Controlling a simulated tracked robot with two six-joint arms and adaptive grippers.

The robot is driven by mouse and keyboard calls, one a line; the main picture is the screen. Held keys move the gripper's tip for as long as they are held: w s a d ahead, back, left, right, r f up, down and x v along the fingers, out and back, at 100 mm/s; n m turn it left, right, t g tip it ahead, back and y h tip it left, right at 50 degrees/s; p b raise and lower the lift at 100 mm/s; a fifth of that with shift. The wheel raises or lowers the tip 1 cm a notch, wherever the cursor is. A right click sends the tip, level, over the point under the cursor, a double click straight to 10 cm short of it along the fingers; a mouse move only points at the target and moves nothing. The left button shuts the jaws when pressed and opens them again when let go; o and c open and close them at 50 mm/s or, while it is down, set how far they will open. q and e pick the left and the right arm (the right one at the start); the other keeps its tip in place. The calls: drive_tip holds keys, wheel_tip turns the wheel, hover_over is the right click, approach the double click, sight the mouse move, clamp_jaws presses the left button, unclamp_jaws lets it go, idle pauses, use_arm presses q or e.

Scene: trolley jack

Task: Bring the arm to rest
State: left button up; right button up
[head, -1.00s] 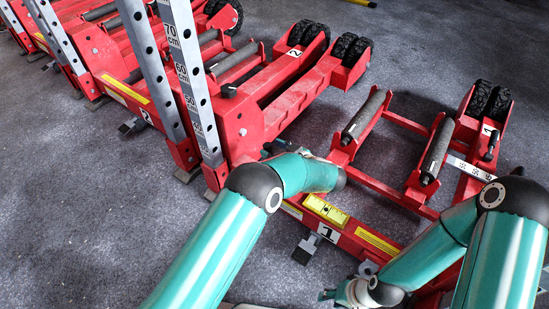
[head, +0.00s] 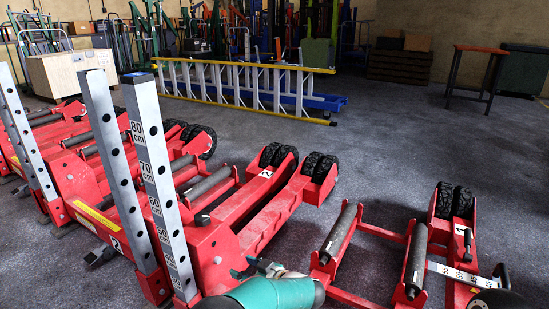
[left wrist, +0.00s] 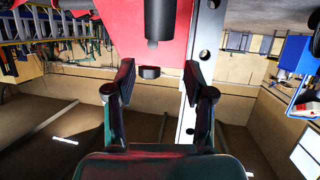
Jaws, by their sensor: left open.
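My left gripper (head: 248,268) shows small and dark at the lower middle of the head view, at the end of my teal arm, beside the red jack marked 2 (head: 210,245). In the left wrist view my left gripper (left wrist: 164,82) has its two dark fingers spread apart, with nothing between them. A red surface with a black cylinder (left wrist: 160,22) lies beyond the fingertips, and a grey post with holes (left wrist: 197,55) runs behind the right finger. I cannot tell how far off they are. My right gripper is outside both views.
Grey perforated posts (head: 160,190) with centimetre marks stand close at the left. A red frame with black rollers (head: 415,255) lies at the lower right. Open floor (head: 400,140) lies between.

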use_arm(q)
drive_tip(key=s+a+f+n+g+p, duration=0.2)
drive_tip(key=s+a+g+p, duration=0.15)
drive_tip(key=a, duration=0.95)
drive_tip(key=s+a+f+g+h, duration=0.2)
drive_tip(key=s+a+f+g, duration=0.25)
drive_tip(key=s+f, duration=0.35)
drive_tip(key=s+d+f+m+g+h+p, duration=0.1)
drive_tip(key=s+d+f+g+h, duration=0.15)
drive_tip(key=s, duration=0.65)
drive_tip(key=s+d+f+m+g+h+p, duration=0.1)
drive_tip(key=s+d+f+m+g+h, duration=0.2)
drive_tip(key=s, duration=0.7)
drive_tip(key=s+d+r+m+t+h+p, duration=0.1)
drive_tip(key=s+d+r+t+h, duration=0.1)
drive_tip(key=s+d+h, duration=0.7)
drive_tip(key=w+m+t+y, duration=0.2)
drive_tip(key=w+m+t, duration=0.15)
drive_tip(key=m, duration=0.25)
wheel_tip(320, 180, up, 37)
drive_tip(key=p, duration=3.8)
drive_tip(key=shift+d+r, duration=0.15)
drive_tip(key=shift+d, duration=0.15)
